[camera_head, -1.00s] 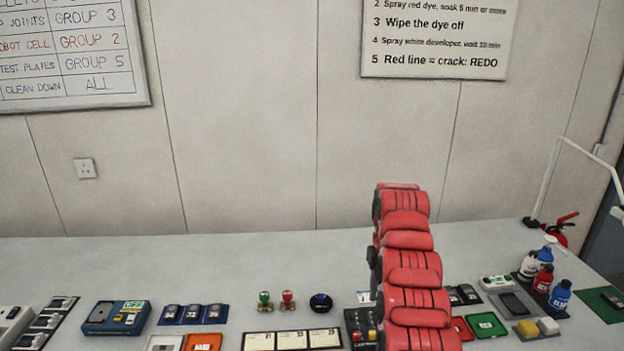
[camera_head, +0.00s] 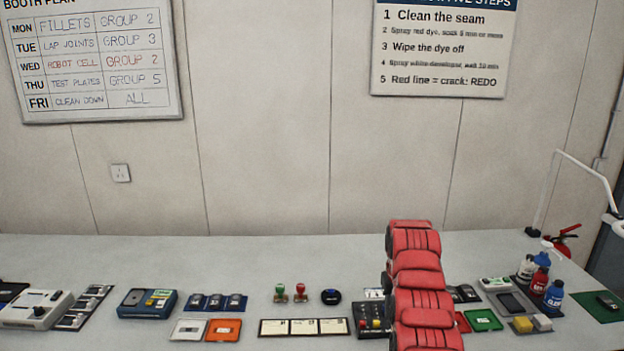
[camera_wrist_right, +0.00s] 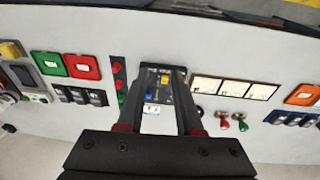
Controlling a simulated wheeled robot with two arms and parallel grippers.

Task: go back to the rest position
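My red right arm (camera_head: 418,285) rises from the bottom of the head view, right of the middle, in front of the bench. Its gripper does not show there. In the right wrist view my right gripper (camera_wrist_right: 161,72) has its two dark fingers apart, with nothing seen held between them. My left arm and left gripper are in neither view.
The bench (camera_head: 250,258) carries stamps (camera_head: 291,292), a strip of cards (camera_head: 303,327), an orange tray (camera_head: 223,330), a blue case (camera_head: 147,303) and bottles (camera_head: 541,280). A lamp (camera_head: 575,160) stands at the right.

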